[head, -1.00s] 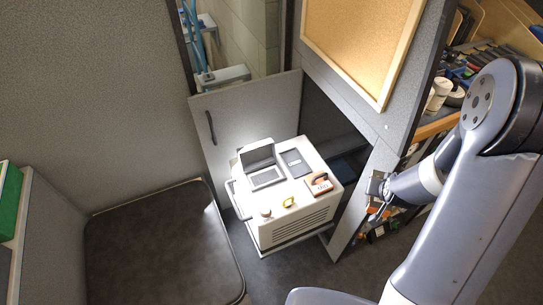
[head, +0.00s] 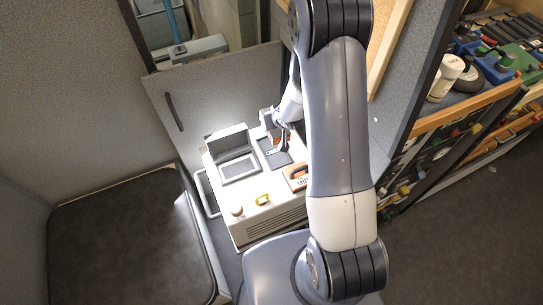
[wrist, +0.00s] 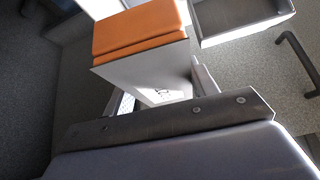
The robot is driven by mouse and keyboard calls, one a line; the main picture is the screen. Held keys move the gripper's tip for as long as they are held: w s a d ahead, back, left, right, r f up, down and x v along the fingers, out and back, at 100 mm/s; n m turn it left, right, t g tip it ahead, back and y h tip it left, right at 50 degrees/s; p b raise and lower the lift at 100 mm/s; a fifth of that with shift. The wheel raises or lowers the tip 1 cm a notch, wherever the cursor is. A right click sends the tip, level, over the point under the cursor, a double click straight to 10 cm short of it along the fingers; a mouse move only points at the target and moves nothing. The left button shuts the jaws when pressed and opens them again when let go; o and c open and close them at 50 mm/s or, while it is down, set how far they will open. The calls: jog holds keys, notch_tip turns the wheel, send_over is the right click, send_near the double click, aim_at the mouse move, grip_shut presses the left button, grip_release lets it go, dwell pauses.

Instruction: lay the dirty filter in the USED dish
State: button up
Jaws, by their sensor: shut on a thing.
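My gripper (head: 284,148) is over the top of a white cart, above a dark flat panel. In the wrist view an orange, two-layered block (wrist: 140,28) sits at the end of the jaws; I take it to be the dirty filter, with my gripper shut on it. The jaws hide part of it. A small dish with a reddish-brown rim and a white label (head: 296,178) sits at the cart's right edge, partly behind my arm; I take it to be the USED dish. Its lettering is too small to read surely.
The white cart (head: 270,219) carries an open-lidded grey unit (head: 238,168), the dark panel (head: 268,158), a yellow ring (head: 262,200) and a round knob (head: 237,211). A dark padded seat (head: 120,240) stands left. Shelves of tools (head: 470,120) stand right.

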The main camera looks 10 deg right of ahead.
jog(key=b, duration=0.3)
send_over(272, 150)
notch_tip(272, 150, down, 7)
jog(key=shift+n, duration=0.4)
jog(key=f+b, duration=0.2)
jog(key=f, duration=0.1)
jog(key=f+b, duration=0.2)
jog(key=f, duration=0.2)
jog(key=f+b, duration=0.3)
jog(key=shift+s+d+f, duration=0.15)
jog(key=shift+s+d, duration=0.05)
jog(key=shift+s, duration=0.2)
jog(key=shift+s+f+b, duration=0.25)
jog(key=shift+f+b, duration=0.3)
jog(key=o, duration=1)
jog(key=shift+s, duration=0.15)
jog(key=shift+o, duration=0.7)
jog(key=shift+r+p, duration=0.5)
jog(key=shift+p, duration=0.1)
jog(key=p+v, duration=0.3)
jog(key=v, duration=0.8)
jog(key=shift+d+r, duration=0.2)
jog(key=shift+r, duration=0.35)
